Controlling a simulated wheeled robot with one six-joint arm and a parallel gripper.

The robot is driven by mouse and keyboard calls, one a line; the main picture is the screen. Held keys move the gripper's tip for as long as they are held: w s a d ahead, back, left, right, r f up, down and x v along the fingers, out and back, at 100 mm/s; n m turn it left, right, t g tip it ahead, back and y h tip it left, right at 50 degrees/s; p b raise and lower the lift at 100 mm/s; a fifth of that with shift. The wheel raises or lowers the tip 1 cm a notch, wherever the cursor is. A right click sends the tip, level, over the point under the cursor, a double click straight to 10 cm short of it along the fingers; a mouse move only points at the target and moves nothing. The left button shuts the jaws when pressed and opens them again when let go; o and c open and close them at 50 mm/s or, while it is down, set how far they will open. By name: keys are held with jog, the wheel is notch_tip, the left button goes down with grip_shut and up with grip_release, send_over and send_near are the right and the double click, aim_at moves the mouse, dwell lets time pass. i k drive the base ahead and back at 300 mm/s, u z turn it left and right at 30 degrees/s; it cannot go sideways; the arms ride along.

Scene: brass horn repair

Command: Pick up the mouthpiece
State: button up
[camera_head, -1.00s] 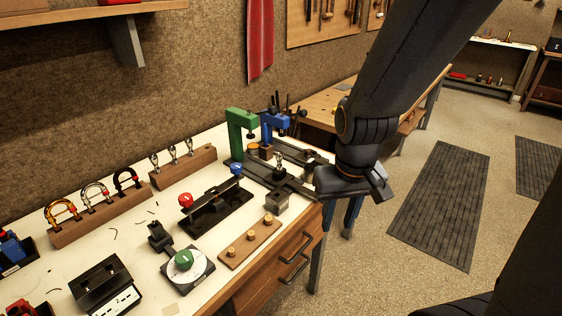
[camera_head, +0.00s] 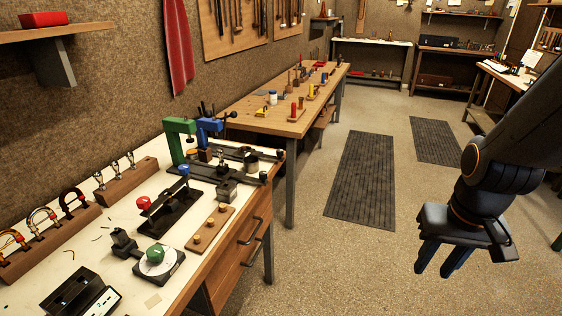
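Several silver mouthpiece-like pieces show. Three stand upright in a wooden block (camera_head: 127,183) at the back of the white-topped bench (camera_head: 60,238). Another silver piece (camera_head: 220,158) stands upright among the dark fixtures near the bench's far end; I cannot tell which one the task means. My gripper (camera_head: 436,272) is at the right, over open floor and well apart from the bench. Its two blue fingers point down with a gap between them, and nothing shows in it.
A green press (camera_head: 175,138) and a blue press (camera_head: 205,128) stand at the bench's far end. A second wooden workbench (camera_head: 265,116) lies beyond. Floor with dark mats (camera_head: 362,180) is clear.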

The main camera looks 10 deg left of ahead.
aim_at(220, 152)
jog(key=u, duration=0.9)
jog(key=k, duration=0.1)
jog(key=z, duration=1)
jog(key=i, duration=1.2)
jog(key=u, duration=1.6)
jog(key=i, duration=0.65)
jog(key=u, duration=0.7)
